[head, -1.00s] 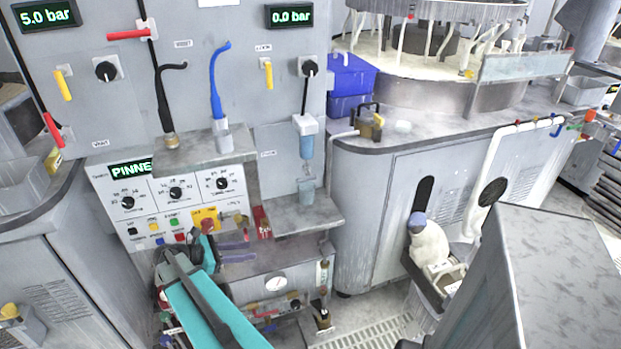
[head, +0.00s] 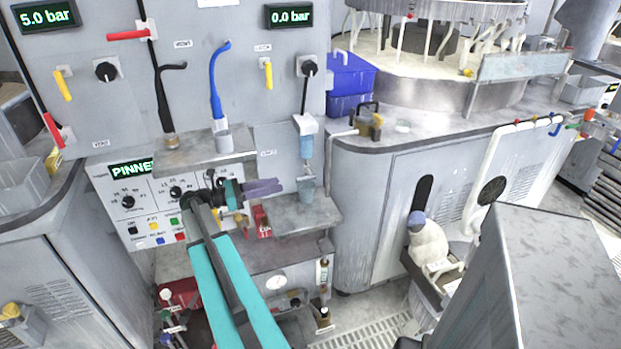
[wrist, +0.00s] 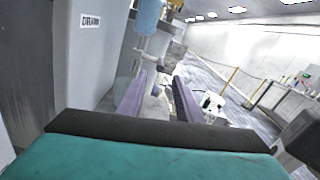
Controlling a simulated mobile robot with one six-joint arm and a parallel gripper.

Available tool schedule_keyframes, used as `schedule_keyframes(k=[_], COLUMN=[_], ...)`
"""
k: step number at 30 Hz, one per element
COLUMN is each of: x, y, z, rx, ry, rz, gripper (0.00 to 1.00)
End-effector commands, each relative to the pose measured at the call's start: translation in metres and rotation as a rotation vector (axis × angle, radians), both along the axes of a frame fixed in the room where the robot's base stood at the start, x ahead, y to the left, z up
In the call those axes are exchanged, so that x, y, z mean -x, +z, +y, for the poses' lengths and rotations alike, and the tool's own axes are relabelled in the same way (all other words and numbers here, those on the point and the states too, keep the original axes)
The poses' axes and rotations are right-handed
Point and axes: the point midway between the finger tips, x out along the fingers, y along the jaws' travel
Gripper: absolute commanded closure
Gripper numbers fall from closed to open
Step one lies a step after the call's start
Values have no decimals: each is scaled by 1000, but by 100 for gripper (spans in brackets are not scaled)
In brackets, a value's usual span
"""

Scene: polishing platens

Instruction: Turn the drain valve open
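My gripper (head: 281,187) is raised in front of the panel, its purple fingers pointing right toward the filter unit. In the wrist view the fingers (wrist: 159,78) stand apart with nothing clamped between them. A pale blue filter bowl (head: 306,147) hangs on the panel beside a small label that seems to read "DRAIN"; it also shows in the wrist view (wrist: 148,16). A grey fitting (wrist: 158,44) sits under the bowl, ahead of the fingertips. I cannot clearly make out the drain valve's handle or its position.
A grey-blue cup (head: 306,190) stands on the small shelf (head: 300,218) below the bowl, close to the fingertips. An upper ledge (head: 195,155) carries a blue hose nozzle (head: 217,90). Yellow handles and knobs are above. A red item (head: 261,221) is below the fingers.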

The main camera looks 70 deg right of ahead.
Motion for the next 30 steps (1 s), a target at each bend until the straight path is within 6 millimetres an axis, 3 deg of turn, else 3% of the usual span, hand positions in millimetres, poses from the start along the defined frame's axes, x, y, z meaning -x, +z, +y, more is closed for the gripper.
schedule_keyframes(k=[8,30], x=[18,94], y=[1,0], z=[-14,-77], rx=[0,1], ry=[-1,1], rz=[-1,-1], gripper=[68,68])
